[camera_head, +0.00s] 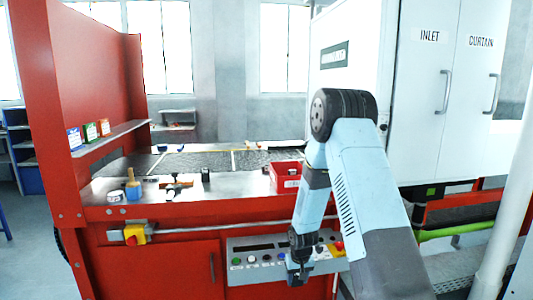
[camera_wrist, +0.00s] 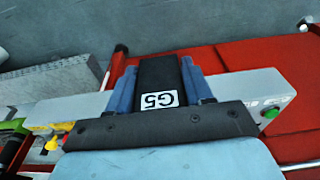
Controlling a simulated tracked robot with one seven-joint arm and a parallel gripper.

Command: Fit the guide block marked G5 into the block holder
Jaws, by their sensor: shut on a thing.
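The guide block marked G5 (camera_wrist: 158,76) is black with a white label, which reads upside down in the wrist view. My gripper (camera_wrist: 160,66) is shut on it, with a blue finger on each side. In the head view my gripper (camera_head: 299,273) hangs low in front of the control panel, below the worktop's height. The block is too small and dark to make out clearly there. I cannot tell the block holder for certain; a small dark and orange fixture (camera_head: 178,183) stands on the worktop at left.
The metal worktop (camera_head: 225,187) carries a small black block (camera_head: 205,174), a blue and tan pot (camera_head: 133,190), a white tin (camera_head: 115,196) and a red bin (camera_head: 284,183). The control panel (camera_head: 262,258) is close behind my gripper. A red upright wall bounds the left.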

